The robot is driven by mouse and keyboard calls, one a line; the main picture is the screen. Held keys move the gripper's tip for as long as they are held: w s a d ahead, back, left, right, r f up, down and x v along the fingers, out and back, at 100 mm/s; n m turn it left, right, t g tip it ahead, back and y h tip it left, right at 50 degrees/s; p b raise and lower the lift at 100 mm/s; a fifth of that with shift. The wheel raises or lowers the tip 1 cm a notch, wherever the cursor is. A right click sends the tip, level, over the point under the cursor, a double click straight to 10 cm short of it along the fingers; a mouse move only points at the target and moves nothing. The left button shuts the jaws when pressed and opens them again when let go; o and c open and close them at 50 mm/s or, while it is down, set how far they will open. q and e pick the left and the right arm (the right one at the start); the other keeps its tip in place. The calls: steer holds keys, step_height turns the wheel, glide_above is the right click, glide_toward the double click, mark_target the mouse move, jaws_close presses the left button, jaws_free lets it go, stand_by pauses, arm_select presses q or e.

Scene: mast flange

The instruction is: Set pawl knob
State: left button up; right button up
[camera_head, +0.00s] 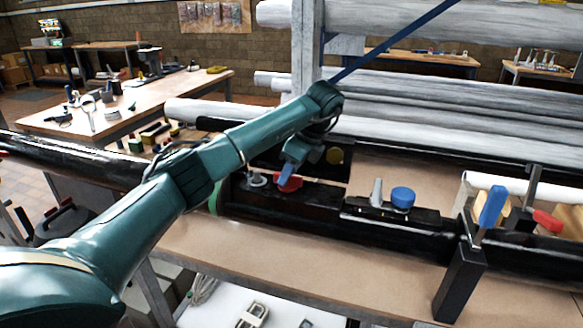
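A red knob (289,184) sits on a dark block (300,205) on the black mast (400,232). My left arm reaches in from the left, and its gripper (287,176) points down right at the red knob. The fingertips overlap the knob in the picture and partly hide it. I cannot tell whether they touch or grip it, or whether the fingers are open. A blue knob (403,197) sits on a second block to the right, beside a grey metal cone (376,192). My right gripper is not in view.
A clamp with a blue handle (492,207) and one with a red handle (546,220) stand at the right. White-grey tubes (430,110) lie behind the mast. The front of the brown bench (230,250) is clear. A cluttered table (110,115) stands at back left.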

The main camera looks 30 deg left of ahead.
arm_select(q)
steer(key=p+v, duration=0.3)
steer(key=v, duration=1)
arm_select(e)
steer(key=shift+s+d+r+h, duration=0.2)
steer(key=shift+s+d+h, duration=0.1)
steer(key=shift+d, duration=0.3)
arm_select(q)
steer(key=shift+r, duration=0.1)
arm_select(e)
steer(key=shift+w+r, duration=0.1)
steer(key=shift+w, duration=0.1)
arm_select(q)
steer(key=shift+s, duration=0.15)
